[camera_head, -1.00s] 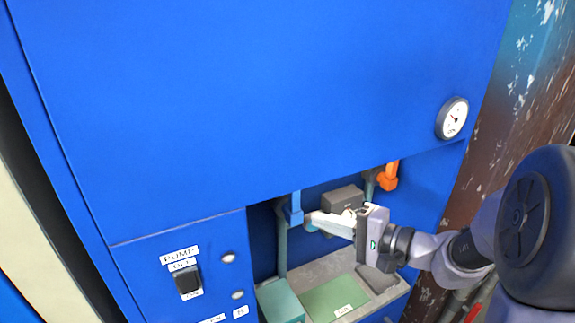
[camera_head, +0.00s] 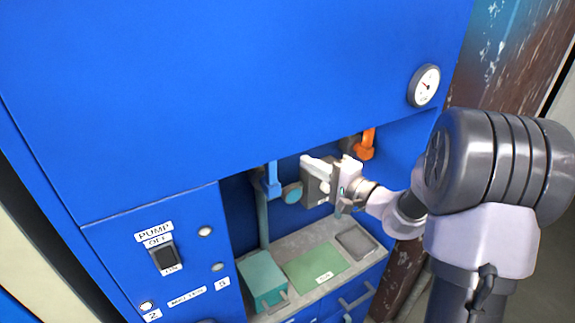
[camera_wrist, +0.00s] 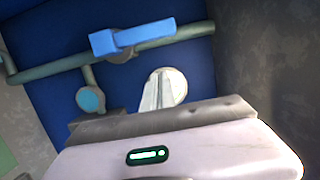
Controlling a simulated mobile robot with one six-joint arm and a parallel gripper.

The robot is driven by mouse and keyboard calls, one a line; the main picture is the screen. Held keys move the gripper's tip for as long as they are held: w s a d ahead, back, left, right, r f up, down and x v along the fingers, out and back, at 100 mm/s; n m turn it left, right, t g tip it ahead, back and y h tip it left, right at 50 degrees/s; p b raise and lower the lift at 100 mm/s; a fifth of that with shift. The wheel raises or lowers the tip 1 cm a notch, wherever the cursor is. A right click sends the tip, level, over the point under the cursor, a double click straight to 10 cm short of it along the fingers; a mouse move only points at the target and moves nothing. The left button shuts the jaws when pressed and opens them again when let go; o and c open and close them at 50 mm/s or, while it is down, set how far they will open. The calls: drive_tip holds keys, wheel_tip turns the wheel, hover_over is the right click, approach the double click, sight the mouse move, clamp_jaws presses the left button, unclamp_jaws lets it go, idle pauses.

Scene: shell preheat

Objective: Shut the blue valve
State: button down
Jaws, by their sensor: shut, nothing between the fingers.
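The blue valve (camera_head: 271,180) has a blue lever on a grey-green vertical pipe, under the edge of the upper blue panel. In the wrist view its lever (camera_wrist: 133,37) lies roughly along the pipe. My gripper (camera_head: 308,161) is right of the blue valve and apart from it, with its fingers pointing left. In the wrist view the shut fingers (camera_wrist: 163,90) show below the lever, not touching it. Nothing is held.
An orange valve (camera_head: 366,145) is on the right, behind my gripper. A gauge (camera_head: 425,86) is above it. A teal box (camera_head: 263,279) and green plate (camera_head: 316,268) are on the grey counter below. The pump switch (camera_head: 164,257) is at left.

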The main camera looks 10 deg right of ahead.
sight(271, 173)
drive_tip(key=a, duration=0.2)
drive_tip(key=w+a, duration=0.1)
drive_tip(key=a, duration=0.2)
drive_tip(key=shift+w+a+b, duration=0.15)
drive_tip(key=shift+a+b, duration=0.05)
drive_tip(key=shift+b, duration=0.15)
